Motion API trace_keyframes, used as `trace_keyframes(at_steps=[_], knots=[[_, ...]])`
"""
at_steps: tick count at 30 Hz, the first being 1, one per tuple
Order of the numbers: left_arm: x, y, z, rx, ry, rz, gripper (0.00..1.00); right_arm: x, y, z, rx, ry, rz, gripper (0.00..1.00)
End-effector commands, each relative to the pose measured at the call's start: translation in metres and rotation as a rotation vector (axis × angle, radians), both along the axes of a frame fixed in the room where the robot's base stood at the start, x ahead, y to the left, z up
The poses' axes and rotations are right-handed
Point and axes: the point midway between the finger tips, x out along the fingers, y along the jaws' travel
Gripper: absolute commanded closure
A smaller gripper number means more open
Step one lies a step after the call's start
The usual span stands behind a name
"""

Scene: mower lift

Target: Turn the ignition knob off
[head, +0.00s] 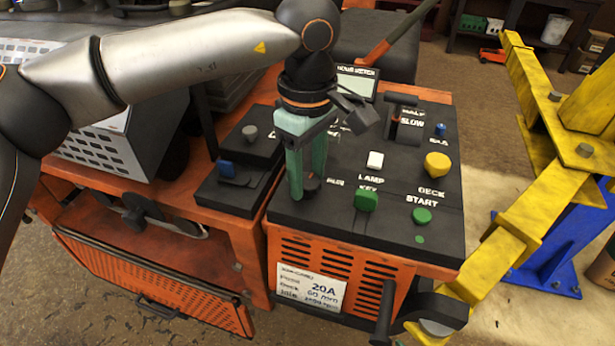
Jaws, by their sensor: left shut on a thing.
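The mower's black control panel (300,222) fills the middle of the head view. My left gripper (307,188) points down onto its left part, with two pale green fingers. It is shut on a small dark knob (312,184), which appears to be the ignition knob; the fingers hide most of it, so I cannot tell its turn position. A partly readable label, seemingly RUN, lies just right of the fingers. My right gripper is not in view.
A yellow lift frame (520,215) stands at the right.

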Motion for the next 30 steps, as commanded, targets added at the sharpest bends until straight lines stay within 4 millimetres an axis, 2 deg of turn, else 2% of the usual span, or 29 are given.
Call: trace_keyframes(at_steps=[6, 18, 30], knots=[[0.000, 0.000, -0.002, -0.003, -0.002, 0.207, 1.00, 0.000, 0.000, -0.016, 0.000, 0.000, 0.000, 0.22], [0.000, 0.000, -0.001, -0.001, -0.002, 0.553, 1.00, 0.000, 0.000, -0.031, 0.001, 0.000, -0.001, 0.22], [0.000, 0.000, 0.000, -0.001, -0.002, 0.741, 1.00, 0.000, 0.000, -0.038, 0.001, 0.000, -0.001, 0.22]])
